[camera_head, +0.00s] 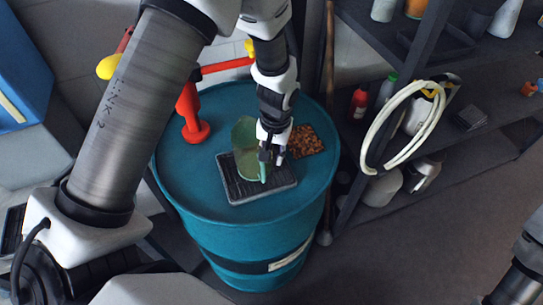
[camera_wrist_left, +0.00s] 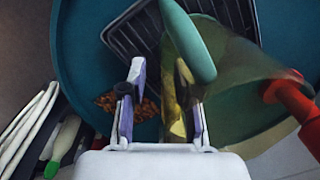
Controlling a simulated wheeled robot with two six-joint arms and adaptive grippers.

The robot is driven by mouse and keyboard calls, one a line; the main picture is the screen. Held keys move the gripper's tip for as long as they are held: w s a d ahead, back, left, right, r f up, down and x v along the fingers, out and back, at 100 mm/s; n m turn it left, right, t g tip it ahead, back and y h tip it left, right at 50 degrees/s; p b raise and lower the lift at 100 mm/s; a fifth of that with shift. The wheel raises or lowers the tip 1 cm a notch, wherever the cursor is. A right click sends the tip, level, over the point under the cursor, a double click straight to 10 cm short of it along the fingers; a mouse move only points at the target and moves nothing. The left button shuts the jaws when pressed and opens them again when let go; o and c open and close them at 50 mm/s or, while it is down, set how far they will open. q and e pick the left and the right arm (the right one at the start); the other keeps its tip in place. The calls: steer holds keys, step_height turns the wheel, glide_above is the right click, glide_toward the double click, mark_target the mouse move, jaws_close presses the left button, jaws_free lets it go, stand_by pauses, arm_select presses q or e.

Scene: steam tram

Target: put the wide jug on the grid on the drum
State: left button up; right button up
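The wide jug (camera_head: 245,150), green and see-through with a teal handle (camera_wrist_left: 188,42), appears over the black ribbed grid (camera_head: 243,193). The grid lies on top of the blue drum (camera_head: 186,165). In the head view the jug looks roughly upright; whether its base touches the grid is hard to tell. My left gripper (camera_head: 270,152) is at the jug's right side by the handle. In the left wrist view its fingers (camera_wrist_left: 158,105) are apart, with the jug close to the right-hand finger. My right gripper is out of view.
A red and yellow fixture (camera_head: 195,122) stands on the drum's left side. Brown grains (camera_head: 305,140) lie on the drum behind the grid. At right, dark shelves hold bottles and a white hose loop (camera_head: 375,145). The drum's front top is clear.

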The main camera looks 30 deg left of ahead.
arm_select(q)
step_height(320, 180, up, 11)
steer(key=b, duration=0.1)
steer(key=shift+d+b, duration=0.3)
steer(key=shift+b, duration=0.1)
steer(key=shift+w+f, duration=0.1)
stand_by(0.7)
